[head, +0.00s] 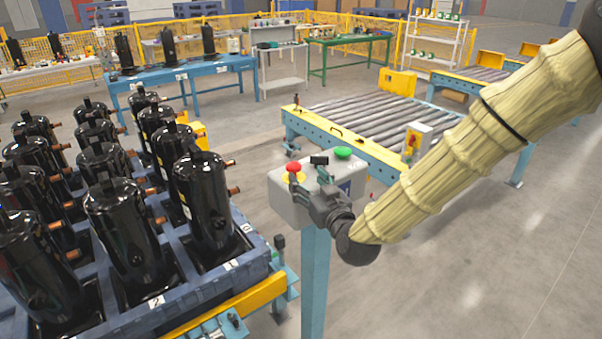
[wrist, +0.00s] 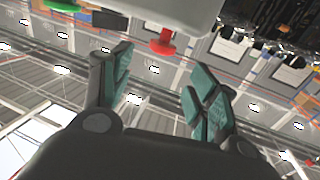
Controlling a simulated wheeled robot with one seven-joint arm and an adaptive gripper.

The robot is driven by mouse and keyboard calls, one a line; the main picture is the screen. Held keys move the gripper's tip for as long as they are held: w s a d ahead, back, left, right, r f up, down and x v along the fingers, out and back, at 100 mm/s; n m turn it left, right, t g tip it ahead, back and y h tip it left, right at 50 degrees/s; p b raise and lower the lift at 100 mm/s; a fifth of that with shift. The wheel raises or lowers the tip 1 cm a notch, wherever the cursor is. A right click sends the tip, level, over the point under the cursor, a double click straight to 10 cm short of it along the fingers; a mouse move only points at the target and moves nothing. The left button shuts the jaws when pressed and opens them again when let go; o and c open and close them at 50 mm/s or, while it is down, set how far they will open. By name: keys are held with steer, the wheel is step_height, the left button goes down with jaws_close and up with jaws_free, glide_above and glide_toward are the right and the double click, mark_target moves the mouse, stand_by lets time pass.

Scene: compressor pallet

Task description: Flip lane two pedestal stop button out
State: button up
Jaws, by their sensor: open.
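The red stop button (head: 294,167) sits on a yellow ring on the sloped top of a grey control box (head: 284,205), on a blue pedestal post (head: 314,285). A green button (head: 342,152) is to its right. My gripper (head: 311,177) is open at the front of the box, with one finger close below the red button. In the wrist view, the red mushroom button (wrist: 162,42) sticks out from the box (wrist: 170,12). It lies just beyond the open teal fingertips (wrist: 160,68), between them and apparently untouched. The green button (wrist: 62,6) is at the upper left.
A blue pallet (head: 205,308) with several black compressors (head: 120,225) stands close on the left. A roller conveyor (head: 365,120) lies behind the box, with a small switch box (head: 432,138) at its side. The floor (head: 470,270) at lower right is clear.

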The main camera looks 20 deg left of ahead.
steer(key=shift+v, duration=1.25)
steer(key=s+d+f+m+g+h+b, duration=0.15)
steer(key=s+d+f, duration=0.35)
steer(key=f, duration=0.7)
steer(key=s+d+f+m+g+h+b, duration=0.1)
steer(key=s+d+f+g+h, duration=0.25)
steer(key=d+f, duration=0.6)
steer(key=s+d+f+m+g+h+b, duration=0.15)
steer(key=s+d+f, duration=0.3)
steer(key=f, duration=1.05)
steer(key=s+d+f+m+g+h, duration=0.1)
steer(key=s+d+f+g, duration=0.1)
steer(key=s+d+f, duration=0.3)
steer(key=s+d+f+m+g+h+b, duration=0.1)
steer(key=s+d+f, duration=0.4)
steer(key=s, duration=0.7)
steer(key=s+d+f+m+g+h+b, duration=0.1)
steer(key=s+d+f+m+g+h, duration=0.1)
steer(key=s+d+f, duration=0.4)
steer(key=s+d+g+h, duration=0.1)
steer(key=s+d+g, duration=0.1)
steer(key=s, duration=0.1)
steer(key=shift+d, duration=0.2)
